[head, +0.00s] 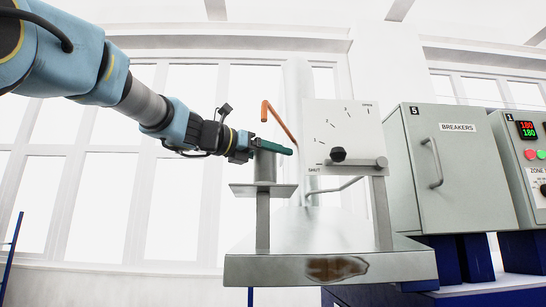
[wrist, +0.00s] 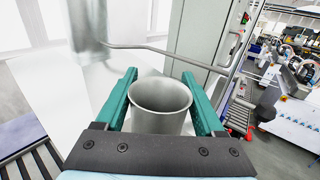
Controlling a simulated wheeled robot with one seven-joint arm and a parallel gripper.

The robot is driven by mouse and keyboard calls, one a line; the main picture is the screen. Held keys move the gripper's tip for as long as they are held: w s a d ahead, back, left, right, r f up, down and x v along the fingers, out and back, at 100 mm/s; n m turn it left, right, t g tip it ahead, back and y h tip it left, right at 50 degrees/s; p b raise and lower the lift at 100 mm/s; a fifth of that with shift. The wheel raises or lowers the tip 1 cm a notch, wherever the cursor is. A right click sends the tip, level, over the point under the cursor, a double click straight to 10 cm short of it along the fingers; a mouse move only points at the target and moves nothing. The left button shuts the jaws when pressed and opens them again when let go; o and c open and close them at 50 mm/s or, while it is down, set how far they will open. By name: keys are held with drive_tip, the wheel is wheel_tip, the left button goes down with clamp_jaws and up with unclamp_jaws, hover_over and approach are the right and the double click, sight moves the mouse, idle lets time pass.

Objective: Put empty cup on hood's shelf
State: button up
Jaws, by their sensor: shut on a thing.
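A grey metal cup (head: 265,167) is between the green fingers of my gripper (head: 271,147), which is shut on it. In the wrist view the cup (wrist: 160,122) is upright, its open mouth faces the camera, and its inside looks empty. In the head view the cup is over a small flat shelf (head: 246,190) on a post, at the left of the grey hood (head: 300,268). The cup's base is at the plate's level; I cannot tell whether it touches or hangs just above. The shelf's surface is not visible in the wrist view.
A dial panel (head: 342,127) with a black knob (head: 338,154) stands right of the shelf. An orange bent handle (head: 279,119) rises just behind my gripper. A bent metal rod (wrist: 185,52) and a metal cylinder (wrist: 88,25) are close beyond the fingers. A breaker cabinet (head: 450,185) is farther right.

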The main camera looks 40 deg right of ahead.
drive_tip(key=shift+a+f, duration=0.1)
drive_tip(key=shift+f, duration=0.7)
drive_tip(key=o, duration=1.5)
drive_tip(key=shift+a, duration=0.15)
